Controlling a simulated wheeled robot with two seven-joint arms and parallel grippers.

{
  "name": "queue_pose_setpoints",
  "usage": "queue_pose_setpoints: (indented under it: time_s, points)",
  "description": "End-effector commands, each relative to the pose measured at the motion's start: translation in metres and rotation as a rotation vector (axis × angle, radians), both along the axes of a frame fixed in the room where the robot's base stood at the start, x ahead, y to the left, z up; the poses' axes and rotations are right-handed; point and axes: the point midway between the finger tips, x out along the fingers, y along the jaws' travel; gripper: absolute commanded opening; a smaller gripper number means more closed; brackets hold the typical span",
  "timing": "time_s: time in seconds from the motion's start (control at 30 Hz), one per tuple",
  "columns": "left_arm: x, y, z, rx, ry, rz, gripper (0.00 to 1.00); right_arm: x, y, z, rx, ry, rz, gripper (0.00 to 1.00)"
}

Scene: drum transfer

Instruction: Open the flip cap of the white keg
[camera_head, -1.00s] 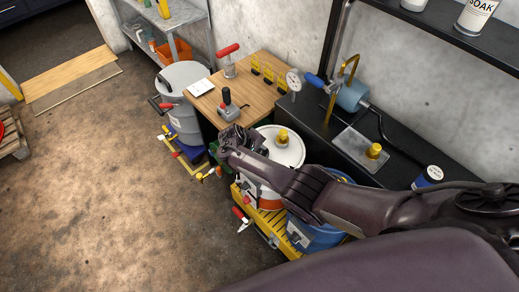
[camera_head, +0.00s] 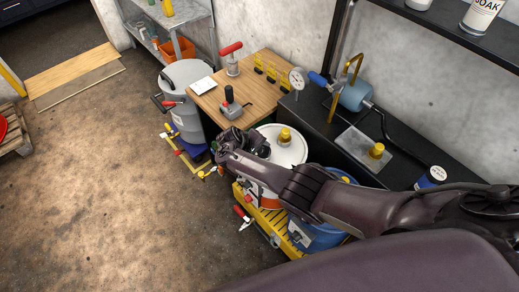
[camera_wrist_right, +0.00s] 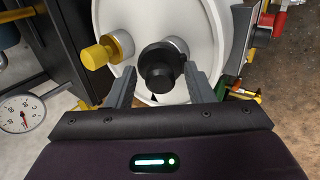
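The white keg (camera_head: 290,152) stands on the yellow grated pallet, partly hidden by my right arm. A brass fitting (camera_head: 285,136) stands on its top; it also shows in the right wrist view (camera_wrist_right: 102,53). In that wrist view the white lid (camera_wrist_right: 205,25) fills the middle. A black round flip cap (camera_wrist_right: 157,68) sits on a metal neck there. My right gripper (camera_wrist_right: 159,80) is open, with one finger on each side of the cap; I cannot tell whether either touches it. In the head view the right gripper (camera_head: 238,142) is over the keg's left side. My left gripper is not in view.
A blue drum (camera_head: 318,238) stands beside the keg on the yellow pallet (camera_head: 268,220). A wooden bench (camera_head: 262,92) with a joystick-like tool (camera_head: 231,104) lies behind. A black counter (camera_head: 400,170) is at right. A grey drum (camera_head: 187,75) stands at left. Open floor lies further left.

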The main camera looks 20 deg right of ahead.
Motion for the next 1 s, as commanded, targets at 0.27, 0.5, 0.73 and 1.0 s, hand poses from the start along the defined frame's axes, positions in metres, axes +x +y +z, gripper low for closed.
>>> queue_pose_setpoints:
  time_s: [0.27, 0.5, 0.73, 1.0]
  points:
    - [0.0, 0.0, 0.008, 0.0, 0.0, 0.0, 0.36, -0.002, 0.007, 0.012, 0.001, 0.0, 0.004, 0.48]
    - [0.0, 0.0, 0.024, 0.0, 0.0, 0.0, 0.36, -0.01, 0.03, 0.046, 0.001, -0.001, 0.002, 0.48]
    - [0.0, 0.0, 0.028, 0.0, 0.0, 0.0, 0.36, -0.015, 0.042, 0.062, 0.0, 0.001, 0.001, 0.48]
    - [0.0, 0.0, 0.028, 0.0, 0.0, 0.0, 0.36, -0.015, 0.043, 0.063, 0.0, 0.001, -0.001, 0.48]
